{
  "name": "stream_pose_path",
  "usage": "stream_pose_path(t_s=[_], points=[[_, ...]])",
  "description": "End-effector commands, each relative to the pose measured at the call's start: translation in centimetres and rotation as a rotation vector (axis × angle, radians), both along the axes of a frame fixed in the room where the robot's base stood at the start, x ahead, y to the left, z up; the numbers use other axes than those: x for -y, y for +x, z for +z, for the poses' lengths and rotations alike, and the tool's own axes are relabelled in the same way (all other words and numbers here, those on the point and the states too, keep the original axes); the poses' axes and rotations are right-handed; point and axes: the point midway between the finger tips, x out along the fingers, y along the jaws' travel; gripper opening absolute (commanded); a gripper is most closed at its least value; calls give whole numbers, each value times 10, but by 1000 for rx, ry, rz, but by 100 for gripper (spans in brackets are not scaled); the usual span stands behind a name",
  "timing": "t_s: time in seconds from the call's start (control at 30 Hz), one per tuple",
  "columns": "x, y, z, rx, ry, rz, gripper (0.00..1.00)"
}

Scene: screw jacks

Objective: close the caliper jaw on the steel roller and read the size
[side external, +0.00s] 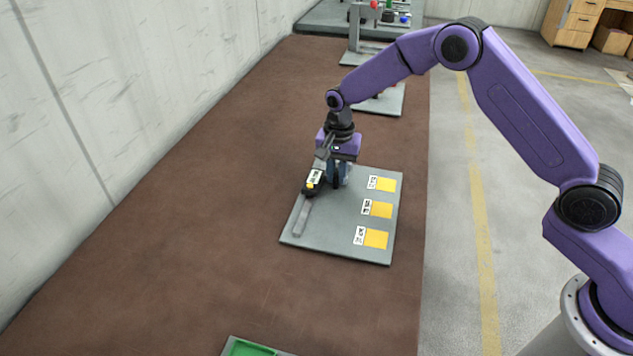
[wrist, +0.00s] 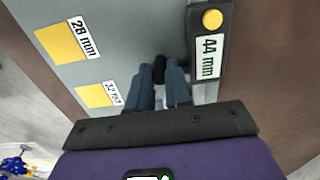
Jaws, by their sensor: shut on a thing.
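The caliper stands on a grey board (side external: 340,247). Its grey beam (side external: 301,218) shows in the side view. Its dark readout (side external: 314,178) has a yellow button and shows 44 mm in the wrist view (wrist: 208,58). My gripper (side external: 338,178) points down beside the readout. In the wrist view its two blue-grey fingers are shut on a black piece (wrist: 159,70), which looks like the caliper jaw's handle. I cannot make out the steel roller; my gripper hides part of the caliper.
Several yellow squares with size labels line the board's right side; one square (wrist: 63,43) reads 28 mm. A green tray (side external: 250,348) lies at the front edge of view. Other fixtures (side external: 378,60) stand at the back. The brown bench left of the board is clear.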

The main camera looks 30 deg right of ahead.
Motion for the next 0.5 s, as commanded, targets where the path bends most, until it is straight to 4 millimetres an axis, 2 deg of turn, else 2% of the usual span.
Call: stream_pose_path(t_s=[0.5], points=[[7,7,-1,0,0,1,0]])
